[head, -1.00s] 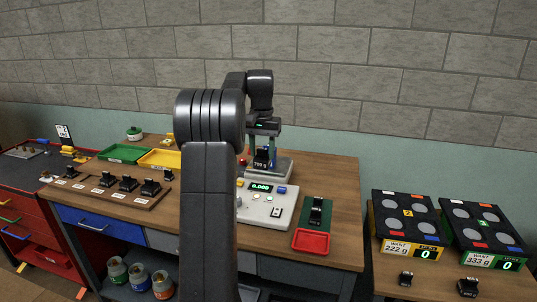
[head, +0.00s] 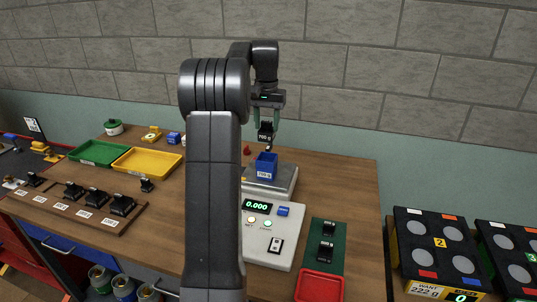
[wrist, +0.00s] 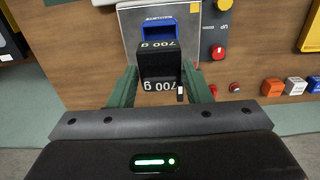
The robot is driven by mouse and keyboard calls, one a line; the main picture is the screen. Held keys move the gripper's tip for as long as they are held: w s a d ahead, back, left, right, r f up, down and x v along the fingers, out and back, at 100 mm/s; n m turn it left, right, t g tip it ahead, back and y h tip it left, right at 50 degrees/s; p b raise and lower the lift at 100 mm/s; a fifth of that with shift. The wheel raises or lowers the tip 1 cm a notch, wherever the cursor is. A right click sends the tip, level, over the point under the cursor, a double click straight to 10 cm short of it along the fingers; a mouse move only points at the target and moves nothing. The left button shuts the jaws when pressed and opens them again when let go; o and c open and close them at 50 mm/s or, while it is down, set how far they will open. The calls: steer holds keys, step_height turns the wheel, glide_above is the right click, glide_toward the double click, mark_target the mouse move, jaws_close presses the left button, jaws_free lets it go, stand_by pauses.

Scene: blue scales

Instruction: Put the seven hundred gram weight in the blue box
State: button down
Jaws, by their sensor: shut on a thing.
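The box stands on the metal pan of the scale (head: 285,180) and carries a label. In the wrist view the weight (wrist: 160,66) sits between the green fingers, and the blue box (wrist: 172,29) shows beyond it, partly hidden by it.
The scale's display (head: 257,206) reads 0.000. Black weights (head: 326,250) stand on a green strip by a red tray (head: 320,287). Green (head: 99,152) and yellow (head: 147,160) trays lie left. A wooden rack (head: 75,208) holds several black weights.

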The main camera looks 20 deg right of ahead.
mark_target(267, 140)
steer(key=shift+w+d+f, duration=0.15)
steer(key=shift+w+f, duration=0.05)
steer(key=shift+w, duration=0.05)
step_height(267, 140, down, 9)
steer(key=shift+f+p, duration=0.2)
steer(key=shift+p, duration=0.35)
steer(key=c, duration=0.7)
jaws_free()
steer(key=shift+s+f, duration=0.1)
steer(key=shift+f, duration=0.05)
steer(key=shift+c, duration=0.2)
step_height(267, 140, up, 12)
steer(key=shift+r+b, duration=0.15)
steer(key=shift+b, duration=0.25)
steer(key=shift+f, duration=4.55)
